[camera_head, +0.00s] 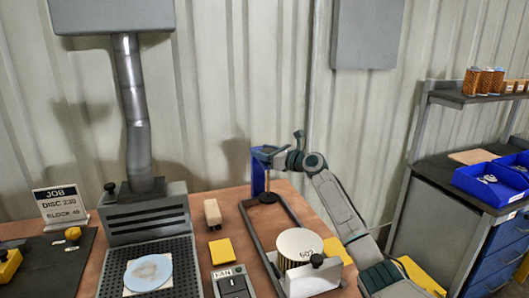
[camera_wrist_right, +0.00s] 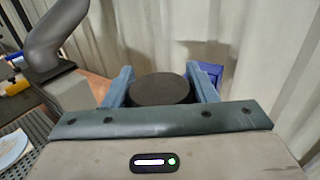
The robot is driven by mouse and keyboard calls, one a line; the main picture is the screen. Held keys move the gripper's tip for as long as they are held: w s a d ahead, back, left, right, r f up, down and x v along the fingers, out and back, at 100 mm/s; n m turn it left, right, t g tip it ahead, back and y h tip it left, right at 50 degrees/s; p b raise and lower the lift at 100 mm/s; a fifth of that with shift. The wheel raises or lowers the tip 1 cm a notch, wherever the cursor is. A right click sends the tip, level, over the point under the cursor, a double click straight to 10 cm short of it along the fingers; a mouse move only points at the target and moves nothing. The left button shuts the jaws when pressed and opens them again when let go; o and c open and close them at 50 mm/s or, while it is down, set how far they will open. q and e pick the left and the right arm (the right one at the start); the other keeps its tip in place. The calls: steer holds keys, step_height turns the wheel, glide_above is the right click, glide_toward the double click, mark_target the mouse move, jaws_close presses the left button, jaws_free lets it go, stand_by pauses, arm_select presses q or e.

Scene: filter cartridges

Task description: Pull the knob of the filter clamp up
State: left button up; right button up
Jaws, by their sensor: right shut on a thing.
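The filter clamp has a blue upright post (camera_head: 258,180) at the back of a dark frame on the wooden bench. A small black part (camera_head: 268,197) sits low at the foot of the post. My right gripper (camera_head: 266,153) is at the top of the post, its arm reaching in from the right. In the right wrist view its two blue-grey fingers (camera_wrist_right: 160,88) are shut on a dark round knob (camera_wrist_right: 160,90), one finger on each side. The gripper mostly hides the knob in the head view. My left gripper is not in view.
A grey extraction unit (camera_head: 147,220) with a pipe is left. Blue bins (camera_head: 490,183) are on the right cabinet.

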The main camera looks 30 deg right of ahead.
step_height(320, 180, up, 5)
steer(key=p, duration=0.4)
steer(key=shift+f, duration=0.1)
steer(key=o, duration=1.4)
steer(key=shift+c, duration=0.2)
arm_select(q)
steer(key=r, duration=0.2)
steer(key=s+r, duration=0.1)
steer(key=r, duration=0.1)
arm_select(e)
steer(key=shift+s+f, duration=0.1)
